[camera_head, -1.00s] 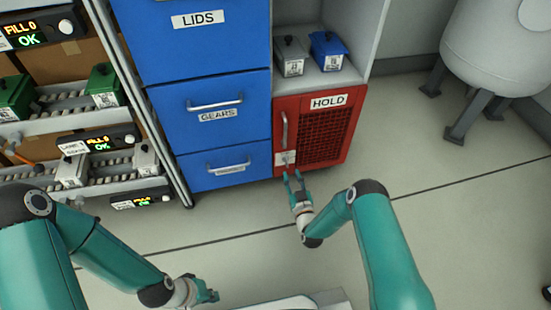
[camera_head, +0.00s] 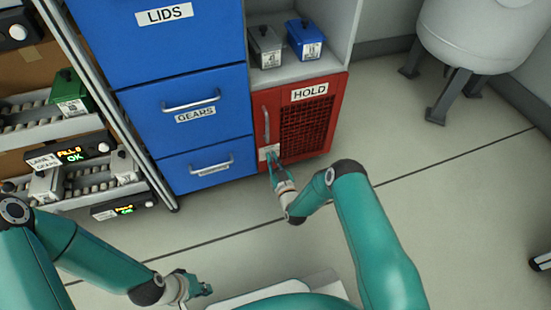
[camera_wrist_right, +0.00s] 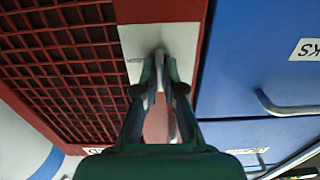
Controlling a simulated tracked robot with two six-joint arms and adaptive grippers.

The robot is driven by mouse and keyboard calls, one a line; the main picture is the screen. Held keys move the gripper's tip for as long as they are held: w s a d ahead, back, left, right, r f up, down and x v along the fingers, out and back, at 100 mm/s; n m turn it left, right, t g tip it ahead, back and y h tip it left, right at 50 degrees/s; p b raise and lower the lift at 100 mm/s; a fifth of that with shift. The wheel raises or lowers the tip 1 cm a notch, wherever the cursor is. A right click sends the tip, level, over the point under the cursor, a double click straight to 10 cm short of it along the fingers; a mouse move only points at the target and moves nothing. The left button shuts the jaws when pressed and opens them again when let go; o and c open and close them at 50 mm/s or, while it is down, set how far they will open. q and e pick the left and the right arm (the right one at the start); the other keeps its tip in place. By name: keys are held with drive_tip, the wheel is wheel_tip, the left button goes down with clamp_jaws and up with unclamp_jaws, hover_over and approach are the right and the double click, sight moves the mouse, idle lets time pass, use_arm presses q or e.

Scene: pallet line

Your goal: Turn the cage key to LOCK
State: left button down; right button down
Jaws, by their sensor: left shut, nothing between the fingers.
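The red cage (camera_head: 325,152) has a HOLD label, a mesh door and a vertical handle. Its pale key plate (camera_head: 268,152) is at the lower left of the door; the wrist view shows the plate (camera_wrist_right: 182,42) close up. The small grey key (camera_wrist_right: 159,60) stands out from it between my right fingertips. My right gripper (camera_head: 275,167) is at the plate, its fingers (camera_wrist_right: 160,85) drawn in on the key. The plate's markings are mostly unreadable, and the fingers partly hide the key. My left gripper (camera_head: 203,290) is shut and empty, low in front of my base.
Blue drawers labelled LIDS and GEARS (camera_head: 195,113) stand left of the cage. Grey (camera_head: 264,45) and blue (camera_head: 305,40) boxes sit on the shelf above it. Roller racks (camera_head: 75,180) are at left, a pale tank (camera_head: 475,45) at right. The floor before the cage is clear.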

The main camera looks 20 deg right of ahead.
drive_tip(key=shift+d, duration=0.2)
drive_tip(key=shift+m, duration=0.4)
drive_tip(key=m, duration=1.7)
drive_tip(key=shift+d+f, duration=0.3)
drive_tip(key=shift+f, duration=0.05)
drive_tip(key=shift+m, duration=0.3)
